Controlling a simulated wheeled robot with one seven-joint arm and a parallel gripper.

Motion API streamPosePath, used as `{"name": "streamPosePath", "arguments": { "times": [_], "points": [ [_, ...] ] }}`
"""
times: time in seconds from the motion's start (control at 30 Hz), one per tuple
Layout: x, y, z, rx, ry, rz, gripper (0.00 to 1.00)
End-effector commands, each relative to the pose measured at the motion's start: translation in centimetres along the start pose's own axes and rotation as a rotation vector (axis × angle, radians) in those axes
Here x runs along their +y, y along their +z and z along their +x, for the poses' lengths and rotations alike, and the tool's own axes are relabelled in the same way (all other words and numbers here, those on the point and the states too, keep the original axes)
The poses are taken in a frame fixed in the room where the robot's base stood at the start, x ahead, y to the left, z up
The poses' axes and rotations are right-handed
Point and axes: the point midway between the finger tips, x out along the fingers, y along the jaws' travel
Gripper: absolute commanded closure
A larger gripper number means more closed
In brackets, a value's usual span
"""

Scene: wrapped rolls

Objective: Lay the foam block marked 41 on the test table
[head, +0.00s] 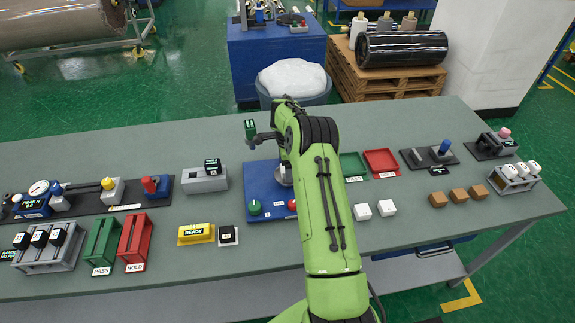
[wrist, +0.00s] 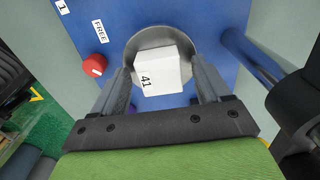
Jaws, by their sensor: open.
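The white foam block (wrist: 165,72) marked 41 shows in the wrist view over the round grey metal disc (wrist: 134,43) of the test table. It appears to rest on the disc, inside its rim. My gripper (wrist: 160,67) is open, with one finger on each side of the block; any small gaps at its sides are hard to judge.
Two white blocks (head: 375,209) lie to the right of my arm. Green (head: 353,165) and red (head: 381,162) trays stand behind them. The blue base carries a green knob (head: 254,207), a red button (wrist: 94,65) and a post (head: 251,130). Brown blocks (head: 457,195) lie farther right.

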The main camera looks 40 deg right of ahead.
Motion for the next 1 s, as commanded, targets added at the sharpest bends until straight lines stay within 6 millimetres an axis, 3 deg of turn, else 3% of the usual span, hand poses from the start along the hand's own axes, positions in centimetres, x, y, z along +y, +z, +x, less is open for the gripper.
{"name": "streamPosePath", "arguments": {
  "times": [0.17,0.6,0.77,1.0],
  "points": [
    [-0.1,0.0,-2.1,0.001,-0.005,0.000,0.24],
    [-0.1,0.0,-14.0,0.001,-0.004,-0.001,0.24],
    [0.0,0.0,-15.7,0.001,-0.002,0.000,0.24],
    [0.0,0.0,-15.8,0.000,0.000,0.000,0.24]
  ]
}}
